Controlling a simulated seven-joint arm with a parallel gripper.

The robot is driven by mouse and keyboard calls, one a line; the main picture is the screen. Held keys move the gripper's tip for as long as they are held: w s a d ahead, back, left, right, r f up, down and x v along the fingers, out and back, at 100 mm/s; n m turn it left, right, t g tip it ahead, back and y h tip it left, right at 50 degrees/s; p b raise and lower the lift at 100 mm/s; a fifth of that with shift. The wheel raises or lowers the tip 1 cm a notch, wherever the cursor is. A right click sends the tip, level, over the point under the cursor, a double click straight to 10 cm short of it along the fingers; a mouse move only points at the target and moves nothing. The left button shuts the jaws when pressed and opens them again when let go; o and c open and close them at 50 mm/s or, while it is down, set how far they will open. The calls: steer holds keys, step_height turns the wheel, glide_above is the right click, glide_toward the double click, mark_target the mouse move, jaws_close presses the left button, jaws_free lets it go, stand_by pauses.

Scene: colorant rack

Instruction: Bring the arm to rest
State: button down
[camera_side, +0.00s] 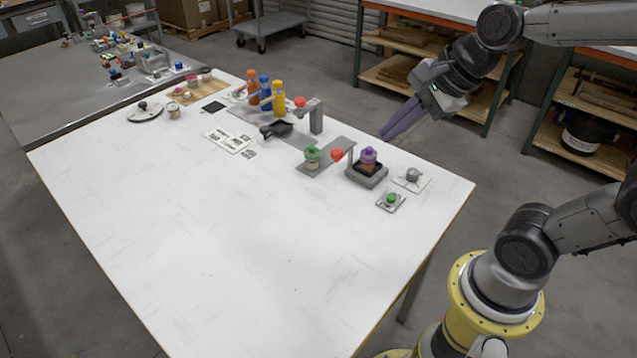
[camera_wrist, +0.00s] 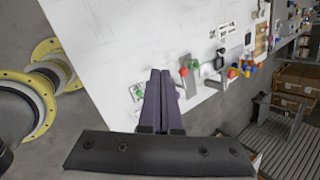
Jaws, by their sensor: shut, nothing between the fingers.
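My gripper (camera_side: 384,136) is shut and empty, held in the air above the far right part of the white table (camera_side: 200,270). Its two long purple fingers lie together in the wrist view (camera_wrist: 160,74) and point down toward the table. In the side view, a jar with a purple lid (camera_side: 369,156) sits on a black-topped grey base (camera_side: 366,174) below and to the left of the fingertips. A green-lidded jar (camera_side: 312,157) stands further left on a grey plate. The fingers touch nothing that I can see.
Orange, blue and yellow bottles (camera_side: 278,97) stand at the table's back. A green button (camera_side: 391,198) and a small metal piece (camera_side: 413,175) lie near the right edge. A grey post (camera_side: 316,118) rises mid-back. The front of the table is clear. Shelves (camera_side: 400,75) stand behind.

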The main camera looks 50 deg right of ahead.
steer(key=s+f+n+h, duration=0.1)
steer(key=s+n, duration=0.8)
steer(key=n, duration=1.2)
steer(key=shift+s+d+f+n+g, duration=0.2)
steer(key=shift+s+f+n+g, duration=0.05)
steer(key=shift+f+n+g, duration=0.15)
